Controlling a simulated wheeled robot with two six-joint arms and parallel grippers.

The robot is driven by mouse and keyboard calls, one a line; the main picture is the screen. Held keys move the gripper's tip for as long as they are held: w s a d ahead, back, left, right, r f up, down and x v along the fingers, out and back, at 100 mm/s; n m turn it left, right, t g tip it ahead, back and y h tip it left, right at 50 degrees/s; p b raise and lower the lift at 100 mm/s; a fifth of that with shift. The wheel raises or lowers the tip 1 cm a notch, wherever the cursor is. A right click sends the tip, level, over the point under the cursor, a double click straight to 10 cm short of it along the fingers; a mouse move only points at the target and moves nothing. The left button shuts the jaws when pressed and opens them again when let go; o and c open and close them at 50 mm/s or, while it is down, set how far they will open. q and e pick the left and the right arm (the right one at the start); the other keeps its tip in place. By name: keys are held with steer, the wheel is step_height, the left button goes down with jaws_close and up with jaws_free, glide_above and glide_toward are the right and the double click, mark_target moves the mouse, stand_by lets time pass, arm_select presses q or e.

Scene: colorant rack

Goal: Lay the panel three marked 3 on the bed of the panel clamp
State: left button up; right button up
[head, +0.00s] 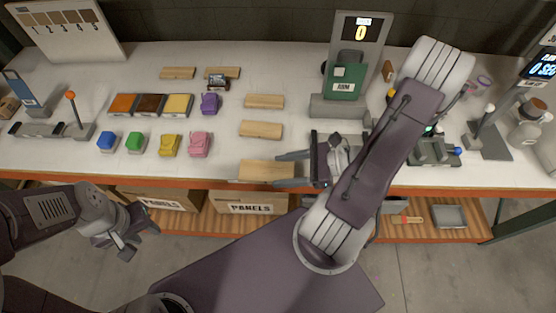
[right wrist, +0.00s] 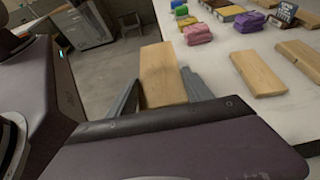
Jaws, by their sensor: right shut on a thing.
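My right gripper (head: 280,170) is shut on a plain wooden panel (head: 262,170), which lies level at the table's front edge in the head view. The right wrist view shows the same panel (right wrist: 162,75) between the two fingers, beside the table edge with floor behind it. No number is readable on it. A low grey fixture with an orange-knobbed lever (head: 55,128) stands at the far left, and another grey fixture (head: 432,152) stands on the right; I cannot tell which is the panel clamp. My left gripper (head: 140,238) is empty and looks open, in front of the table at lower left.
More wooden panels (head: 261,130) lie behind the held one. Colour blocks (head: 170,145) and brown and yellow tiles (head: 150,104) stand left of them.

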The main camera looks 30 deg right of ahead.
mark_target(274, 179)
steer(key=shift+s+a+r, duration=0.15)
steer(key=shift+s+r, duration=0.2)
steer(key=shift+s, duration=0.2)
steer(key=shift+a, duration=0.3)
steer(key=a, duration=0.1)
steer(key=a+f+n+g+y, duration=0.1)
steer(key=shift+w+a+n+g, duration=0.2)
steer(key=shift+a+n+g, duration=0.1)
steer(key=shift+a, duration=0.05)
steer(key=w+f, duration=0.1)
steer(key=w, duration=0.1)
steer(key=w+a+f, duration=0.1)
steer(key=shift+w+f, duration=0.35)
steer(key=shift+w, duration=0.05)
steer(key=w, duration=0.1)
steer(key=w+f, duration=0.1)
steer(key=w, duration=0.1)
steer(key=shift+w+f, duration=0.1)
steer(key=shift+f, duration=0.2)
steer(key=w+d, duration=0.1)
steer(key=w+d+m+t, duration=0.1)
steer(key=w, duration=0.1)
steer(key=w+d+f+m+t+h, duration=0.1)
steer(key=shift+w, duration=0.35)
steer(key=shift+r, duration=0.15)
